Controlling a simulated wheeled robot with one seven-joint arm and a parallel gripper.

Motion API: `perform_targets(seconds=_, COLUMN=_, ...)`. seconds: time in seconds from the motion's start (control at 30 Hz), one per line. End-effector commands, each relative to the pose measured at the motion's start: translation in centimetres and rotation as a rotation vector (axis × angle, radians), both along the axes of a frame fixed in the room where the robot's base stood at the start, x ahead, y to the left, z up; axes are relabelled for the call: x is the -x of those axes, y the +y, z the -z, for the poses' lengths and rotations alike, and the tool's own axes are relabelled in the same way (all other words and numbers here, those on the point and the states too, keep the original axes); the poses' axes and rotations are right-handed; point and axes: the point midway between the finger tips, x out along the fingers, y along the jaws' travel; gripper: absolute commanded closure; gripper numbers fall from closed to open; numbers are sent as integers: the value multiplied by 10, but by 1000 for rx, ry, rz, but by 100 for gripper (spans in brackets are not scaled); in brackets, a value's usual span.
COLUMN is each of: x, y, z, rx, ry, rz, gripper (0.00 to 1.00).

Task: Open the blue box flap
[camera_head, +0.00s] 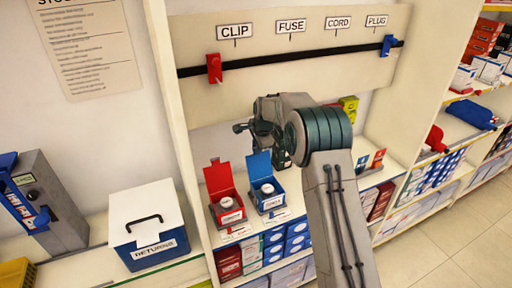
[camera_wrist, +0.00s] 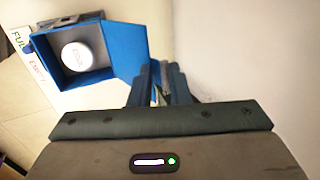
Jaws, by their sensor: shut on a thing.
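The blue box (camera_head: 273,202) stands on the shelf with its front facing me and a white round-topped item (camera_head: 268,189) inside. Its blue flap (camera_head: 258,164) stands up at the back, open. In the wrist view the blue box (camera_wrist: 102,38) shows its dark inside and the white round item (camera_wrist: 77,56), with the flap (camera_wrist: 127,50) angled out at its right. My gripper (camera_wrist: 158,92) is shut on the flap's outer edge. In the head view my gripper hand covers the area just right of the flap, and the fingertips are hidden.
A red box (camera_head: 227,211) with a raised flap stands close at the left. A yellow-green item (camera_head: 349,107) is behind my arm. A white-lidded returns box (camera_head: 148,222) is further left. A black rail (camera_head: 290,57) with a red clip (camera_head: 214,68) and a blue clip (camera_head: 388,45) runs above.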

Motion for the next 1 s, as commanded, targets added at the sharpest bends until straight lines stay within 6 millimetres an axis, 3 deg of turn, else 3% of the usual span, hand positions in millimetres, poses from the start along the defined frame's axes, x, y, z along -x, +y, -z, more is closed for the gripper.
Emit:
perform_targets(seconds=0.3, x=-4, y=1, z=-6, rx=-3, ry=-19, rz=1, gripper=100)
perform_targets(seconds=0.33, x=-4, y=1, z=-6, rx=-3, ry=-19, rz=1, gripper=78)
perform_targets(seconds=0.37, x=-4, y=1, z=-6, rx=-3, ry=-18, rz=1, gripper=75)
perform_targets(seconds=1.0, x=-2, y=-1, z=-1, rx=-1, ry=-6, rz=3, gripper=75)
